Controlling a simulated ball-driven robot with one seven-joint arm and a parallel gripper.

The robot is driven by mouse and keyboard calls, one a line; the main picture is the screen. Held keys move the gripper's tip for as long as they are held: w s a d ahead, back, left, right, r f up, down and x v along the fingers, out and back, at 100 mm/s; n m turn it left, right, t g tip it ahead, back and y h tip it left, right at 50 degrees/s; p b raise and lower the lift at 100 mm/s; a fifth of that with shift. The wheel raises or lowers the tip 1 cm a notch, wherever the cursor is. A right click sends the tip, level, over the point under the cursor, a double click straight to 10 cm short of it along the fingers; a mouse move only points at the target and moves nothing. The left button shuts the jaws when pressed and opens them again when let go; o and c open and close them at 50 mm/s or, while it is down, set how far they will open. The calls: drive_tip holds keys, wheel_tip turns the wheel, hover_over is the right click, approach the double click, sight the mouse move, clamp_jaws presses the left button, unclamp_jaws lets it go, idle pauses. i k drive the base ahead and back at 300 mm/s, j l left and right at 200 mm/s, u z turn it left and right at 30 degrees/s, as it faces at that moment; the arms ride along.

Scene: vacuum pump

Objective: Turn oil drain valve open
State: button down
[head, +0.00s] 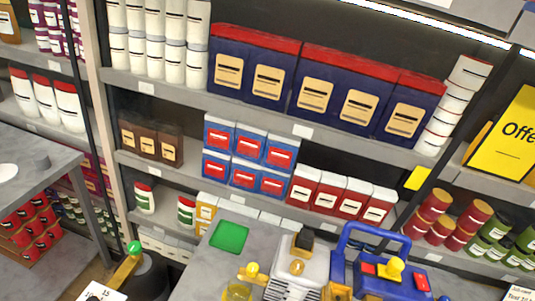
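The vacuum pump (312,262) stands on a grey table at the bottom centre, a light grey body cut off by the frame's lower edge. A black cap (303,238) and an amber round part (296,267) show on its top. A yellow knob-like part (252,269) sticks out at its left side; I cannot tell if this is the oil drain valve or how it is turned. A yellow cup-like thing (237,292) shows below that part. My gripper is not in view.
A blue device (388,279) with a handle and yellow knob adjoins the pump on the right. A green pad (229,237) lies on the grey table (205,262). A yellow lever with a green ball (134,248) stands left. Stocked shelves (255,120) fill the background.

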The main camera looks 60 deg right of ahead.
sight(252, 269)
drive_tip(key=k+j+z, duration=0.1)
drive_tip(key=z, duration=1.45)
drive_tip(key=k+l+z, duration=0.1)
drive_tip(key=k, duration=0.2)
drive_tip(key=k+l+z, duration=0.1)
drive_tip(key=k+l, duration=0.1)
drive_tip(key=k, duration=0.1)
